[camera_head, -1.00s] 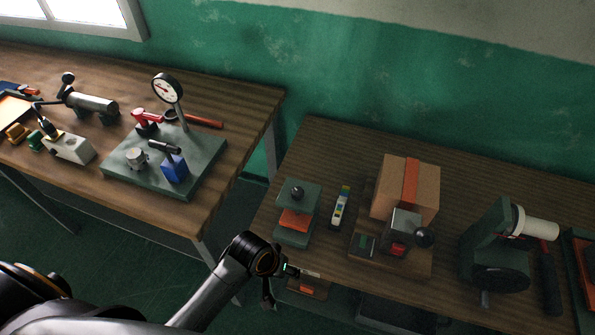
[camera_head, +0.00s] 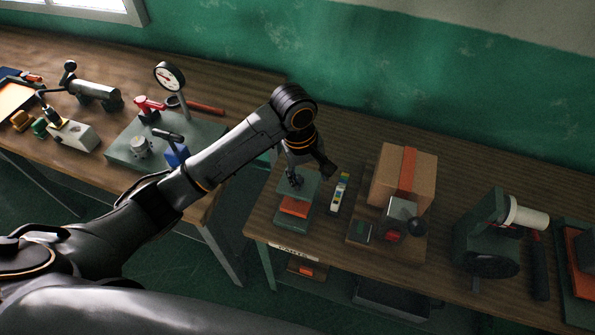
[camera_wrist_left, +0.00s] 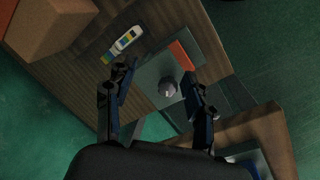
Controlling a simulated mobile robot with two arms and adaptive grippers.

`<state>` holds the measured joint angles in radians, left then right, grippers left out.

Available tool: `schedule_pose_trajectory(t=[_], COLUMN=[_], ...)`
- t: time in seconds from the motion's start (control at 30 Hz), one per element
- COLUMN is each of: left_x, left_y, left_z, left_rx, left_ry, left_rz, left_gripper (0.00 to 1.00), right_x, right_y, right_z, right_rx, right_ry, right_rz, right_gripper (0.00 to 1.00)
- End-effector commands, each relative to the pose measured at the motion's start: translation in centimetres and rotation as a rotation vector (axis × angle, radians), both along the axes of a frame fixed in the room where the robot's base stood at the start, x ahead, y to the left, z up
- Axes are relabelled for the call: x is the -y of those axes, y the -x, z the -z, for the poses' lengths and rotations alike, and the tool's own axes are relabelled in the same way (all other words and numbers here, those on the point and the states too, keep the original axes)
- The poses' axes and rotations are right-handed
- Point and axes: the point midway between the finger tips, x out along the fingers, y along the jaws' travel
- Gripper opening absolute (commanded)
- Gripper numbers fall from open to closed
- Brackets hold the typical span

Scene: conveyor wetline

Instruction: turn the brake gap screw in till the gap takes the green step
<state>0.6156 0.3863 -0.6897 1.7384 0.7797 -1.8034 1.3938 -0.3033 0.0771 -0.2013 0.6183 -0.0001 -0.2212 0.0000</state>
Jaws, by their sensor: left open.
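The brake gap fixture (camera_head: 292,222) is a green block frame with an orange pad, near the left end of the right bench. Its grey round screw knob (camera_wrist_left: 168,88) shows in the left wrist view, between my fingers in the picture. My left gripper (camera_wrist_left: 163,74) is open and empty; in the head view it points down over the top of the fixture and hides the knob. I cannot tell how far above the knob the fingertips are. The step gauge (camera_head: 339,194), with coloured steps, lies right of the fixture; it also shows in the left wrist view (camera_wrist_left: 122,43). My right gripper is not in view.
A cardboard box (camera_head: 387,178) with an orange band stands behind a wooden-based device with a black ball knob (camera_head: 416,229). A green machine with a white roller (camera_head: 526,218) is farther right. The left bench holds a dial gauge (camera_head: 169,77) on a green plate.

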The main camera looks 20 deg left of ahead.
Motion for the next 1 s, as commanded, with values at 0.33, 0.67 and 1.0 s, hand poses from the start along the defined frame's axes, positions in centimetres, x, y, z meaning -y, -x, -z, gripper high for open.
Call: schedule_pose_trajectory(t=[0.33, 0.67, 1.0], left_x=[-3.7, -3.8, -3.8], left_y=[-2.5, -2.5, -2.5], left_z=[-8.7, -5.0, 2.0], left_rx=[-0.081, -0.089, -0.086], left_ry=[-0.139, -0.146, -0.144], left_rz=[-0.306, -0.321, -0.321], left_gripper=[0.54, 0.54, 0.54], right_x=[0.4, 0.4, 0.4], right_y=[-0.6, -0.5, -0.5], right_z=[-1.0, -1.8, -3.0], right_rx=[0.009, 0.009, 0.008], right_ry=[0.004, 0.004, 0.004], right_rz=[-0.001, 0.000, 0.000], right_gripper=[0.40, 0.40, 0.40])
